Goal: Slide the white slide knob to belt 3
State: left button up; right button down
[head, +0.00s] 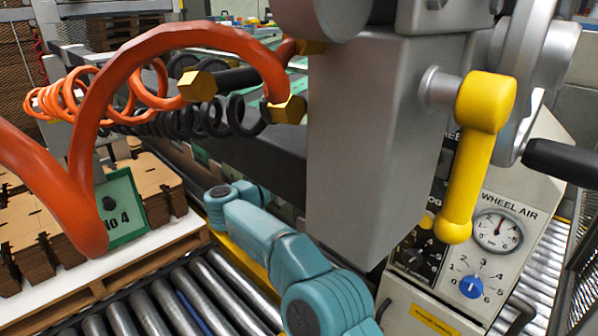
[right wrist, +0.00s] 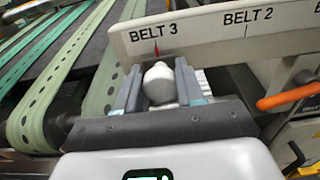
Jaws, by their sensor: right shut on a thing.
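The white slide knob (right wrist: 159,86) is rounded and shows in the right wrist view, left of centre. My right gripper (right wrist: 160,76) is shut on it, with one grey finger on each side. The knob stands just below the "BELT 3" label (right wrist: 154,32) on a pale label strip (right wrist: 205,34). A small red mark shows on the strip between the label and the knob. The "BELT 2" label (right wrist: 248,17) is further right. The knob cannot be made out in the head view, and my left gripper is not in view.
An orange handle (right wrist: 290,94) is right of the knob. Green perforated belts (right wrist: 40,115) run at left. In the head view are a yellow handle (head: 463,170), a gauge panel (head: 498,231), an orange coiled hose (head: 150,45), rollers (head: 170,300) and a loaded pallet (head: 160,245).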

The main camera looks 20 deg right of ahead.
jog(key=c, duration=1)
grip_release()
jog(key=shift+w+a+r, duration=0.1)
jog(key=shift+w+r, duration=0.05)
jog(key=shift+r, duration=0.15)
jog(key=o, duration=0.3)
jog(key=shift+f, duration=0.2)
jog(key=v, duration=1.6)
jog(key=shift+s, duration=0.25)
